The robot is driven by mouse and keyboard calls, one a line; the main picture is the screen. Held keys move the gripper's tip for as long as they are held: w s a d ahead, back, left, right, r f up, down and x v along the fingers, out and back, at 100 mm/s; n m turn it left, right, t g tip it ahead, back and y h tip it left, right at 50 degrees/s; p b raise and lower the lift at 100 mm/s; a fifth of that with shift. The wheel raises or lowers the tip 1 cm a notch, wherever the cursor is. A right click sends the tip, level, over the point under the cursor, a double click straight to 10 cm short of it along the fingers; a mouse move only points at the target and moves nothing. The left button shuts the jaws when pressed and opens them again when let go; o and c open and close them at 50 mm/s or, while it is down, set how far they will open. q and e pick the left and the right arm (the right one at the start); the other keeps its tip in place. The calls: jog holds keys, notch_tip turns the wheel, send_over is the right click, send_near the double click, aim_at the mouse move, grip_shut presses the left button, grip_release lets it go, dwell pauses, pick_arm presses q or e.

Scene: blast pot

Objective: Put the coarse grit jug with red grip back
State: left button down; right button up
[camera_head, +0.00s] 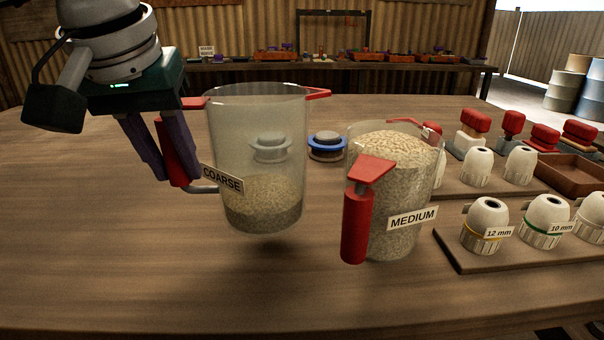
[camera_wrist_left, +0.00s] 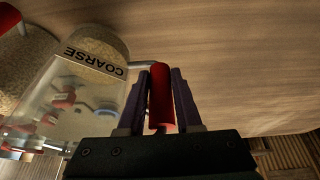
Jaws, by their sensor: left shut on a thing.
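The coarse grit jug (camera_head: 258,130) is clear, labelled COARSE, with a red grip and a low layer of tan grit in it. It hangs upright a little above the wooden table (camera_head: 120,260), with a shadow under it. My left gripper (camera_head: 167,182) is shut on its red grip (camera_head: 172,150). In the left wrist view the red grip (camera_wrist_left: 160,95) is between the two fingers (camera_wrist_left: 161,100), and the jug (camera_wrist_left: 80,85) is to the left. The right gripper is in neither view.
The medium grit jug (camera_head: 395,195), nearly full, stands close to the right, its red grip (camera_head: 356,225) facing front. A blue-rimmed part (camera_head: 327,146) is behind. Nozzles (camera_head: 487,225) stand on boards at right, near a brown tray (camera_head: 570,170). The table's front left is clear.

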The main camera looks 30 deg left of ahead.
pick_arm(q)
notch_tip(320, 180, down, 4)
jog(key=b, duration=0.2)
jog(key=shift+f+b, duration=0.1)
jog(key=shift+b, duration=0.3)
jog(key=shift+f, duration=0.3)
jog(key=shift+r, duration=0.15)
jog(key=shift+f, duration=0.2)
jog(key=c, duration=0.6)
grip_release()
jog(key=shift+r, duration=0.1)
jog(key=shift+r, duration=0.3)
jog(key=p+v, duration=0.2)
jog(key=v, duration=0.9)
jog(key=shift+r, duration=0.25)
